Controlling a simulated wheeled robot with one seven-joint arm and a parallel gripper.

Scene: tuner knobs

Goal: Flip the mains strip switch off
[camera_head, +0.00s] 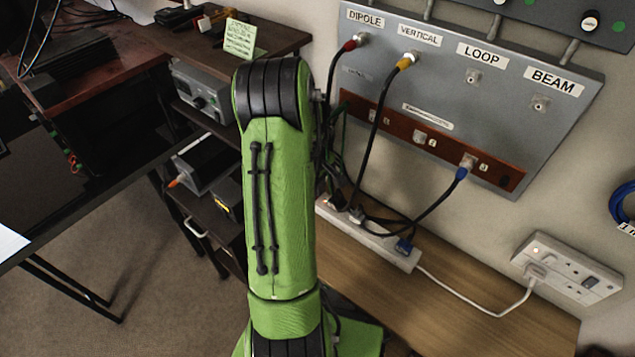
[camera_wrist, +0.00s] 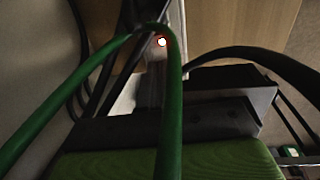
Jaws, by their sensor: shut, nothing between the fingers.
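The white mains strip (camera_head: 368,236) lies on the wooden bench below the grey antenna panel, with dark plugs and a blue plug in it. Its left end is partly hidden by my green arm and cables. In the wrist view the pale strip (camera_wrist: 176,20) runs away from the gripper, with a small glowing white-red light (camera_wrist: 162,42) on it. The switch's position is not clear. My gripper (camera_wrist: 150,95) is shut and empty, close to the strip; I cannot tell whether it touches. In the head view it is hidden behind my arm.
A green cable (camera_wrist: 172,110) and black cables cross close to the gripper. The grey panel (camera_head: 500,110) stands behind the strip with hanging leads. The bench (camera_head: 470,290) is mostly clear in front.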

